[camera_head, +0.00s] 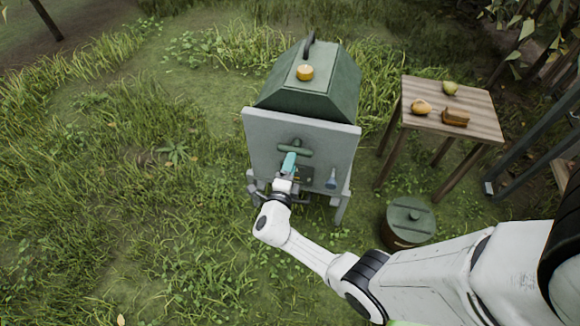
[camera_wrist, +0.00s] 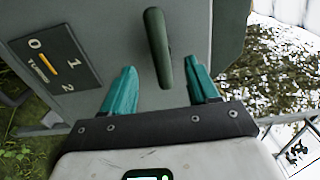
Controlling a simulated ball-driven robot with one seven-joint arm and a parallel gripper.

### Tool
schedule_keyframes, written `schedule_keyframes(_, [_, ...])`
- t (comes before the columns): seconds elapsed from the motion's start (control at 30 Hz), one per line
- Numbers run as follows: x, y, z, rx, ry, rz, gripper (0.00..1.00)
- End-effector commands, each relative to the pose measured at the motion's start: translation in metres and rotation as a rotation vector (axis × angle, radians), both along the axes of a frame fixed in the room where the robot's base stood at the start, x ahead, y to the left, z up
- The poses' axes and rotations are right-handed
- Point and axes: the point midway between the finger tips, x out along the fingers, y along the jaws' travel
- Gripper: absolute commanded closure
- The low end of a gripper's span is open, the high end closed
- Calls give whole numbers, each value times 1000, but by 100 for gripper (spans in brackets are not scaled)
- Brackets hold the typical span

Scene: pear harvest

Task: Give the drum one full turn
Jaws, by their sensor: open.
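The drum (camera_head: 310,85) is a dark green faceted body with a black handle and an orange knob on top. It stands behind a grey front panel (camera_head: 262,135). A green bar handle (camera_head: 297,150) sticks out from this panel. My gripper (camera_head: 289,160) is in front of the panel at the bar. In the wrist view, my gripper (camera_wrist: 164,72) is open, with its teal fingers on either side of the green bar (camera_wrist: 157,45). Gaps show between the bar and both fingers. A dial plate (camera_wrist: 55,68) marked 0, 1 and 2 is on the panel; its orange pointer is near 0.
A wooden table (camera_head: 480,95) at the right holds a green pear (camera_head: 450,88), a yellowish fruit (camera_head: 421,107) and a brown block (camera_head: 455,117). A lidded brown bin (camera_head: 408,222) stands on the grass below it. The grass at left is open.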

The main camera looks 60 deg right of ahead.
Motion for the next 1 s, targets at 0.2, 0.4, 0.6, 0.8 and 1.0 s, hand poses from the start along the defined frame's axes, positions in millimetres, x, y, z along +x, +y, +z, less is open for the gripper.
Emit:
schedule_keyframes(0.2, [1,-1,1,0,-1,1,40])
schedule_keyframes(0.4, [2,-5,0,0,-3,-1,40])
schedule_keyframes(0.6, [6,-18,-1,1,-3,-1,40])
schedule_keyframes(0.8, [12,-32,0,0,-3,-1,40])
schedule_keyframes(1.0, [16,-45,-1,0,-3,-1,40])
